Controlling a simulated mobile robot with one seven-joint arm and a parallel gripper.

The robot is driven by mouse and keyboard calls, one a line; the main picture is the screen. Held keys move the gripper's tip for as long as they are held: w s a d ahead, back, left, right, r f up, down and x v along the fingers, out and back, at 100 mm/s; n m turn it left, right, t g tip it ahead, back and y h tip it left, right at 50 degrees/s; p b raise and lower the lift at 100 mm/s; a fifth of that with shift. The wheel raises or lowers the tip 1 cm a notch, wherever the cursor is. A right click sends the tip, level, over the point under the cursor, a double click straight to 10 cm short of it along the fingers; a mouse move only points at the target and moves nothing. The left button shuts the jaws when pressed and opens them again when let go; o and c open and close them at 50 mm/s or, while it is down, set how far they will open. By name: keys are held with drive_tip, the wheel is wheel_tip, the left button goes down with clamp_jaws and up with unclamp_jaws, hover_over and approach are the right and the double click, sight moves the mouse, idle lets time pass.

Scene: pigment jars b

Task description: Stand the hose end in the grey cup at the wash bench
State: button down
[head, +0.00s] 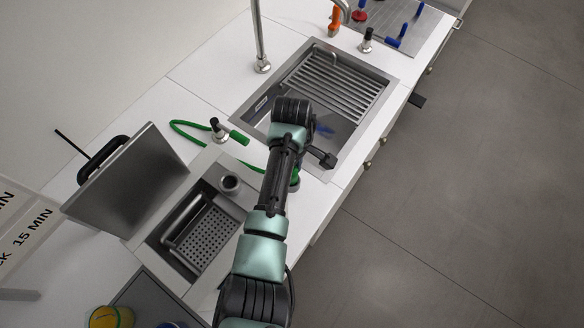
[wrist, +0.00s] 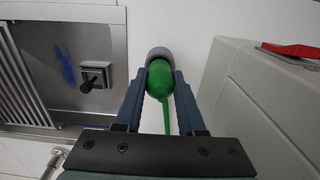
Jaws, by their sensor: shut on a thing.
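In the wrist view my gripper (wrist: 160,78) is shut on the green hose end (wrist: 161,82), a rounded green piece with the thin green hose running from it. The grey cup (wrist: 158,52) shows as a rounded grey rim just beyond the hose end, partly covered by it. I cannot tell whether the hose end is inside the cup or above it. In the head view my arm hides the gripper and most of this spot. A bit of green and grey shows at the arm's right edge. The green hose (head: 188,124) loops across the white worktop.
A sink (head: 345,118) with a slatted rack lies beyond my arm. A steel basin (head: 205,235) with a perforated basket and raised lid (head: 130,185) is at the left. A black-topped tap (head: 218,130) stands between them. Open floor lies at the right.

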drive_tip(key=shift+f, duration=0.4)
drive_tip(key=shift+c, duration=2.2)
unclamp_jaws()
wheel_tip(320, 180, up, 13)
drive_tip(key=shift+b, duration=0.4)
